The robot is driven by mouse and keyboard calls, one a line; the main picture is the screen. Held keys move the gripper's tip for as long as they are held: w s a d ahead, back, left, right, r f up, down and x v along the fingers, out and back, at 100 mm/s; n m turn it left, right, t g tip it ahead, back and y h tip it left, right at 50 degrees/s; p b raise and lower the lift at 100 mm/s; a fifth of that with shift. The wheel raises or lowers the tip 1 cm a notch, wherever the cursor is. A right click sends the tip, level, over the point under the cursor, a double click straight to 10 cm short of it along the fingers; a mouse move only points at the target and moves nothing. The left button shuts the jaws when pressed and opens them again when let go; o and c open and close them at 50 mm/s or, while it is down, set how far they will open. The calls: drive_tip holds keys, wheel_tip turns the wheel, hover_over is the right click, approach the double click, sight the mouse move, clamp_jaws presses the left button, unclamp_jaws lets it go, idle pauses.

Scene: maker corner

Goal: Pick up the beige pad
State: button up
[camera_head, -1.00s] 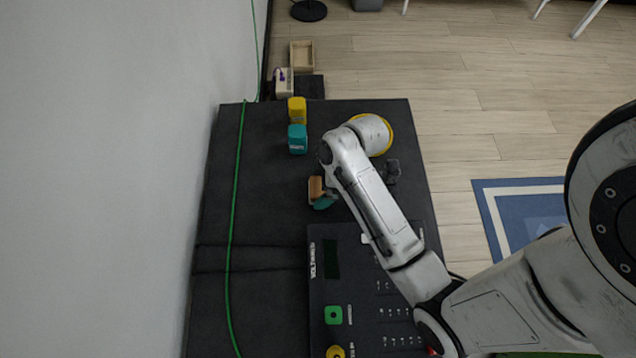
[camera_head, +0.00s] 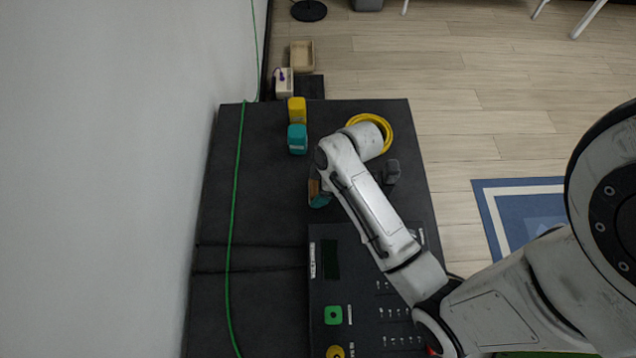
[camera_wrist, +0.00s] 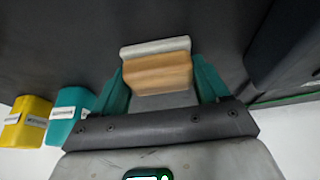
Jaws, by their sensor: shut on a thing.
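The beige pad (camera_wrist: 158,72) is a tan block with a pale grey layer along its far edge. In the wrist view it sits between the teal fingers of my gripper (camera_wrist: 160,82), which are shut on its two sides. In the head view the pad (camera_head: 313,188) shows only as a small tan patch over the dark bench, partly hidden by my arm. One teal finger of my gripper (camera_head: 320,201) shows beside it. I cannot tell whether the pad touches the bench.
A teal container (camera_head: 297,139) and a yellow one (camera_head: 297,110) stand farther back on the dark bench (camera_head: 265,200). A yellow coil (camera_head: 388,131) lies partly under my arm, near a dark grey object (camera_head: 391,171). A control panel (camera_head: 333,290) lies in front.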

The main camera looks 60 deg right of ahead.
drive_tip(key=shift+r, duration=0.15)
drive_tip(key=shift+r, duration=0.2)
wheel_tip(320, 180, up, 2)
drive_tip(key=shift+w+r, duration=0.1)
drive_tip(key=s+a+r, duration=0.1)
drive_tip(key=s+r, duration=0.9)
drive_tip(key=s, duration=0.4)
drive_tip(key=shift+a, duration=0.35)
drive_tip(key=shift+r, duration=0.1)
